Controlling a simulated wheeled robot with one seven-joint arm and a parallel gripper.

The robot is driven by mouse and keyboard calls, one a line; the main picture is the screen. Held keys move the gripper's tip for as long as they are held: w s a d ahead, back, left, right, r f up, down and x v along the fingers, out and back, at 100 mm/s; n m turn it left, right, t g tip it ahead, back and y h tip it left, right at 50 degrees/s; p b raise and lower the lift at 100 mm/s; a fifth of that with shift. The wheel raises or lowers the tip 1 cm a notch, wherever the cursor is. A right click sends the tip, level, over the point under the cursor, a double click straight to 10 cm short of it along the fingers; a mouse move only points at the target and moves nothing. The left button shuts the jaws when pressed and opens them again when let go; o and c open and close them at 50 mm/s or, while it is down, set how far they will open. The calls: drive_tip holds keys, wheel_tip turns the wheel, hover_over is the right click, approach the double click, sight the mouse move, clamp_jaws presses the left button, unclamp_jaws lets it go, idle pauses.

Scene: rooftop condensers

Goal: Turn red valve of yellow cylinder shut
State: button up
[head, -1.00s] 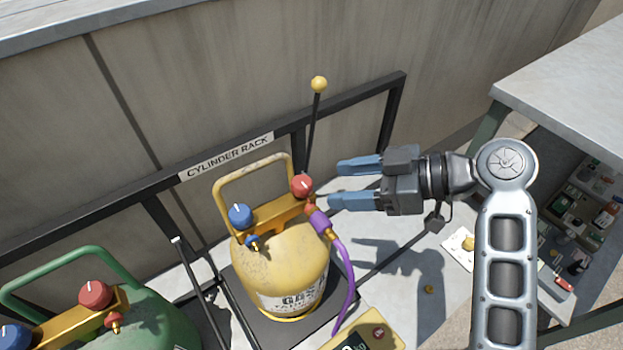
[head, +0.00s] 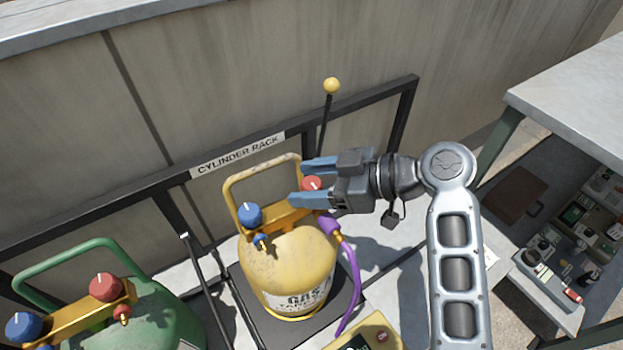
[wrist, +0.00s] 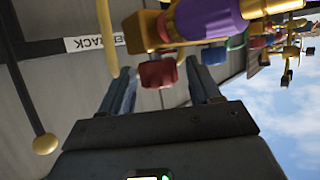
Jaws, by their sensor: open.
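The yellow cylinder (head: 286,262) stands on a dark platform, with a yellow handle and a gold manifold on top. Its red valve (head: 312,183) sits at the right end of the manifold, partly hidden by my gripper. Its blue valve (head: 249,214) is at the left end. My gripper (head: 303,182) is open, with its blue-grey fingers pointing left at the red valve's height. In the wrist view the red valve (wrist: 158,74) lies between and just beyond the fingertips of my gripper (wrist: 163,80). I cannot tell whether either finger touches it.
A purple hose (head: 351,285) runs from the yellow cylinder's right side. A green cylinder (head: 150,315) with its own red valve (head: 106,287) stands at lower left. A yellow-knobbed rod (head: 331,87) rises behind my gripper. A grey table (head: 580,95) is at right.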

drive_tip(key=c, duration=1)
